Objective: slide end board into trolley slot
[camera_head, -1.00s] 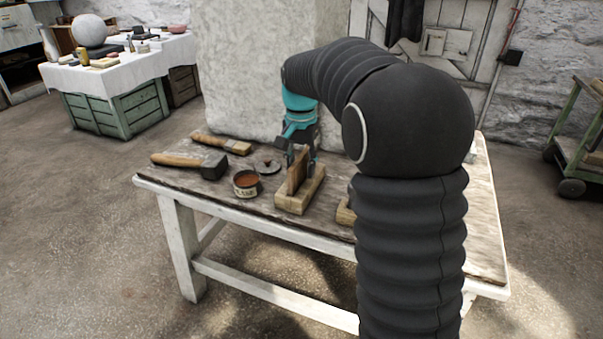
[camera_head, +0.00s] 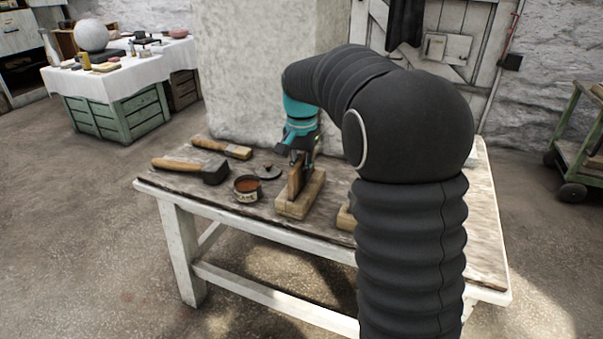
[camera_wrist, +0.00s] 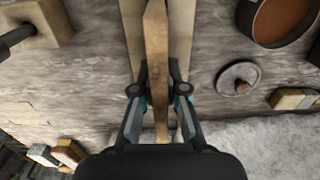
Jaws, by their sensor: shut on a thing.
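The end board (camera_head: 295,181) is a thin brown wooden board standing upright in a pale wooden block (camera_head: 311,191) on the workbench. My gripper (camera_head: 304,157) is above the block, with its fingers on either side of the board. In the wrist view my gripper (camera_wrist: 158,90) is shut on the board (camera_wrist: 156,45), whose edge runs up the middle between the fingers. The pale block shows on both sides of it. The green trolley (camera_head: 578,146) stands on the floor at the far right, cut by the picture edge; I cannot make out its slot.
On the workbench (camera_head: 330,222), left of the block, are an open tin (camera_head: 247,190), its lid (camera_head: 268,172), a mallet (camera_head: 205,170) and a brush (camera_head: 224,147). Another wooden block (camera_head: 346,217) is partly hidden by my arm. A cloth-covered table (camera_head: 130,62) stands back left.

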